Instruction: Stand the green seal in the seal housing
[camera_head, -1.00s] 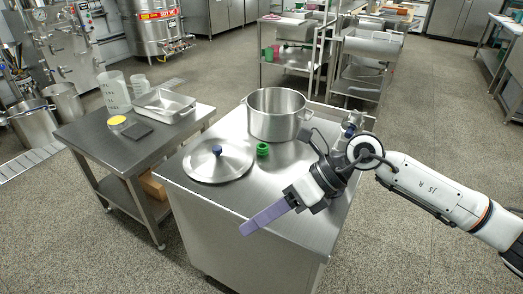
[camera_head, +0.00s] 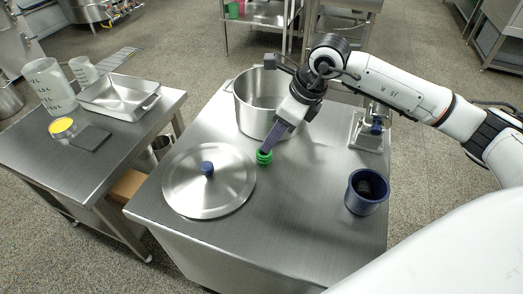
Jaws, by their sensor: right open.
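The green seal (camera_head: 264,158) is a small ribbed ring on the steel worktop, between the pot and the round lid. My right gripper (camera_head: 268,148) reaches down from the upper right with its purple fingers at the seal. The jaws are open, and the fingertips overlap the seal's top edge in the picture; I cannot tell if they touch it. A dark blue cup-like cylinder (camera_head: 367,193) with a dark inside stands upright at the right; it may be the seal housing, but I cannot be sure. My left gripper is out of view.
A steel pot (camera_head: 247,110) stands behind the seal. A round lid (camera_head: 208,183) with a blue knob lies to the left. A metal fixture (camera_head: 368,132) stands at the right back. The worktop's front middle is clear. A side table (camera_head: 50,165) holds a tray (camera_head: 118,98).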

